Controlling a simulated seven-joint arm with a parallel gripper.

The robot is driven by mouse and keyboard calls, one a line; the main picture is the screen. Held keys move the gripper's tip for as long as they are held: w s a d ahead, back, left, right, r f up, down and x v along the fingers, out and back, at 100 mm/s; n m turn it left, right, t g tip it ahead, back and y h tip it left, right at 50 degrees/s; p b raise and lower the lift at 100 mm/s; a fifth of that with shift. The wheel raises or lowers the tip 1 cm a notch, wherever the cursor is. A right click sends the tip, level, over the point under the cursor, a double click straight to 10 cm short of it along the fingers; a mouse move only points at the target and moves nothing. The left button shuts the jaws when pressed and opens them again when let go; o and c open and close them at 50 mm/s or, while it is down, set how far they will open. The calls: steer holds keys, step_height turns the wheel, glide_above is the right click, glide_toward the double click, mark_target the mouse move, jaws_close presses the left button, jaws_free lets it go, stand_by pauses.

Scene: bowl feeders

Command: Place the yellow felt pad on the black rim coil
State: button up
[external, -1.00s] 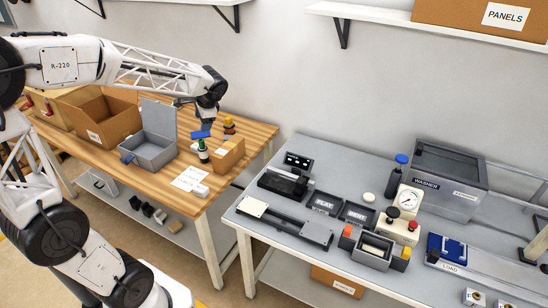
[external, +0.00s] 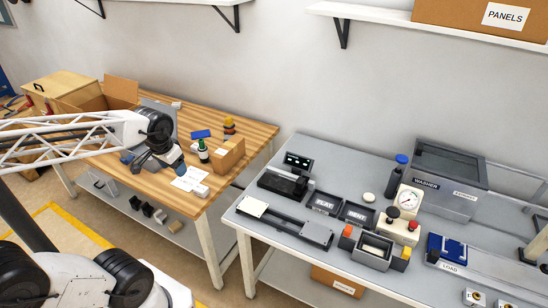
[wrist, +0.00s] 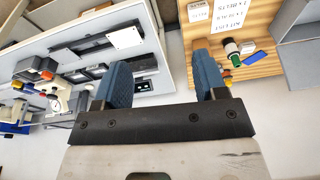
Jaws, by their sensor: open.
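My gripper (external: 160,163) hangs over the front part of the wooden bench, near the grey open box. In the wrist view my gripper (wrist: 162,68) has its two blue fingers spread apart with nothing between them. I cannot make out a yellow felt pad or a black rim coil for certain in either view. A small orange, yellow and black stack (external: 229,125) stands at the back of the wooden bench, too small to identify. A yellow block (external: 401,258) sits beside a grey bin on the grey table, and I cannot tell whether it is felt.
A shelf (external: 375,25) hangs above.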

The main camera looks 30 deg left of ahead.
steer(key=shift+s+d+f+n, duration=0.15)
steer(key=shift+s+f, duration=0.05)
steer(key=shift+s, duration=0.3)
steer(key=shift+s+d+f+n, duration=0.15)
steer(key=shift+s+f, duration=0.05)
steer(key=shift+s, duration=0.3)
stand_by(0.7)
